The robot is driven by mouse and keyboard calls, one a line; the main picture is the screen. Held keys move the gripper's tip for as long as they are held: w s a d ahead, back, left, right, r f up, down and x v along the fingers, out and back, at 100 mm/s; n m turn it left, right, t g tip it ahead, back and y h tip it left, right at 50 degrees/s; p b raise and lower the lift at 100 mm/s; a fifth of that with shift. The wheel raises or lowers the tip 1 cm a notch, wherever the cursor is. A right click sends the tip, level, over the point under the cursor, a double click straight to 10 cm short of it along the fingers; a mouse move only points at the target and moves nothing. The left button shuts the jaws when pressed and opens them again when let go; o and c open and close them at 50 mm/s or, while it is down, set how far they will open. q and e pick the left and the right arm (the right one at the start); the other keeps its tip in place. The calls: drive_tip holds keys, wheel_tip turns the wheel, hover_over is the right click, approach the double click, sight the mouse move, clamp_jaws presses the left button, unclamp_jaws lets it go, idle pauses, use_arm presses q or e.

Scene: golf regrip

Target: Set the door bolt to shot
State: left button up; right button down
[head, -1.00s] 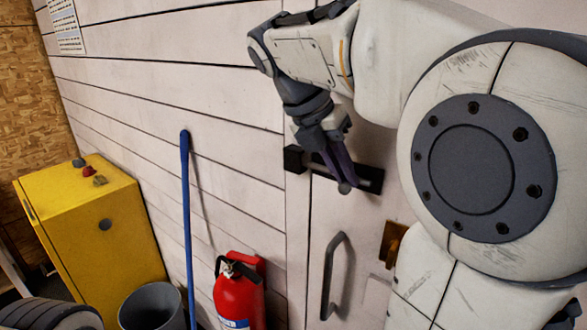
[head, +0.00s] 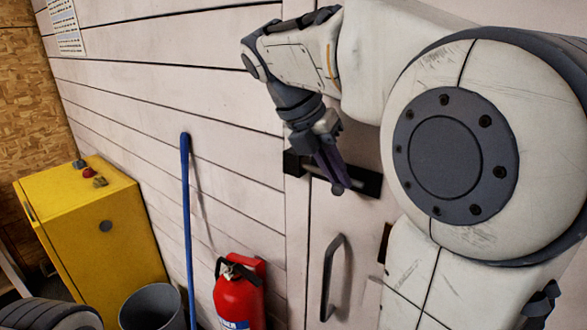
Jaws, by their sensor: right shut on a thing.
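The door bolt (head: 371,184) is a dark plate with a pale bar, mounted on the pale door (head: 352,222) in the head view. Its dark keeper (head: 292,162) sits to the left on the door frame. My right gripper (head: 337,188) points down at the bolt and is shut on its knob, which the fingers mostly hide. A short pale piece of the bar shows left of the fingers, by the keeper. I cannot tell how deep the bar sits in the keeper. My left gripper is out of view.
Below the bolt is a dark door handle (head: 331,277). A red fire extinguisher (head: 238,298), a blue pole (head: 187,230), a grey bin (head: 152,308) and a yellow cabinet (head: 105,235) stand to the left along the plank wall (head: 180,100).

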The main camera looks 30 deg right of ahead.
sight(318, 170)
drive_tip(key=w, duration=0.1)
drive_tip(key=w+a+p, duration=0.1)
drive_tip(key=w, duration=0.1)
drive_tip(key=shift+w+a+f+p, duration=0.1)
drive_tip(key=shift+a+f+p, duration=0.05)
drive_tip(key=shift+a+p, duration=0.2)
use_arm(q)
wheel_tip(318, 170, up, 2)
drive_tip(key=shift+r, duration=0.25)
use_arm(e)
drive_tip(key=shift+f, duration=0.1)
drive_tip(key=c, duration=0.8)
unclamp_jaws()
drive_tip(key=shift+w, duration=0.2)
drive_tip(key=shift+c, duration=0.2)
drive_tip(key=shift+s, duration=0.1)
drive_tip(key=shift+d, duration=0.1)
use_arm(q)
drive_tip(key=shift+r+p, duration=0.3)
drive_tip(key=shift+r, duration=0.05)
use_arm(e)
drive_tip(key=v, duration=1)
drive_tip(key=shift+r, duration=0.3)
